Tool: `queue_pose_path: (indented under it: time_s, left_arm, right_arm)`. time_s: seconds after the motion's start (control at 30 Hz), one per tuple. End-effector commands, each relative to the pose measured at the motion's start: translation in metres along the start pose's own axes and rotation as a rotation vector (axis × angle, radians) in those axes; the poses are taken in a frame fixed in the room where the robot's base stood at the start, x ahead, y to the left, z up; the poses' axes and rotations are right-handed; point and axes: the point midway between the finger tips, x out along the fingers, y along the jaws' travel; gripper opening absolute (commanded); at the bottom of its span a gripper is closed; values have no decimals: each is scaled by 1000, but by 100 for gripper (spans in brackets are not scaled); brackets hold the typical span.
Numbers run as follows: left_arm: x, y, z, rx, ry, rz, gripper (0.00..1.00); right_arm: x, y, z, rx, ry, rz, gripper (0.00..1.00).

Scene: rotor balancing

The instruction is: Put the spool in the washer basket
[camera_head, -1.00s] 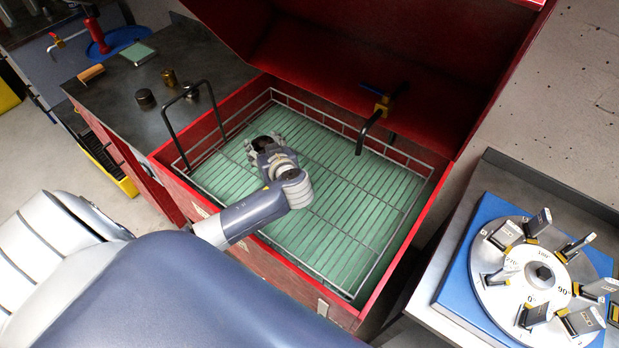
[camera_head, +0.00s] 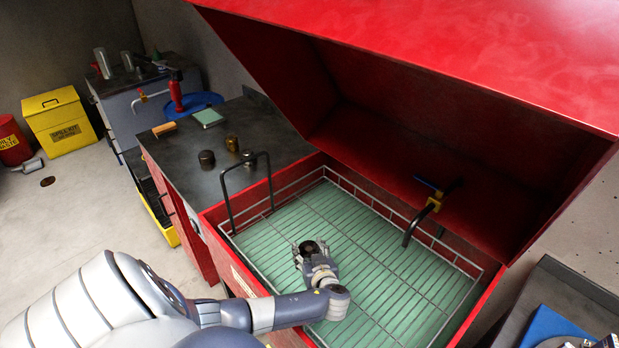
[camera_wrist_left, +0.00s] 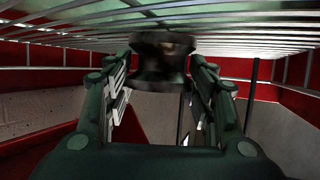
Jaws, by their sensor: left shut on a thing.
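The spool (camera_head: 308,247) is a small dark flanged piece. My left gripper (camera_head: 310,252) is shut on it, inside the washer basket, left of its middle. In the left wrist view the spool (camera_wrist_left: 160,58) sits between the fingertips (camera_wrist_left: 165,65), close to the basket wires, and looks blurred; whether it touches them I cannot tell. The washer basket (camera_head: 392,282) is a wire basket with a green floor under its wires, inside the red washer.
The red lid (camera_head: 430,40) stands open above the basket. A dark hoop handle (camera_head: 228,195) rises at the basket's left, and a tap (camera_head: 425,215) juts in at the back. Small metal parts (camera_head: 207,158) stand on the dark bench to the left. Much of the basket floor is clear.

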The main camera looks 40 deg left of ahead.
Motion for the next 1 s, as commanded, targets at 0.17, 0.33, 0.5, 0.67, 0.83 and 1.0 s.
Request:
queue_pose_path:
  time_s: [0.17,0.33,0.5,0.67,0.83,1.0]
  left_arm:
    - [3,0,6,-1,1,0,21]
    - [3,0,6,-1,1,0,21]
    - [4,0,9,-1,0,0,58]
    - [3,0,9,-1,0,0,71]
    - [3,0,9,-1,0,0,71]
    - [2,0,5,0,0,0,71]
  right_arm:
    - [-1,-1,0,0,0,-1,31]
    - [0,-2,0,0,0,-3,31]
    - [2,-4,-1,1,1,-5,31]
    - [2,-5,-1,0,1,-6,31]
    - [2,-5,-1,0,1,-6,31]
    - [-3,-5,-1,0,1,-6,31]
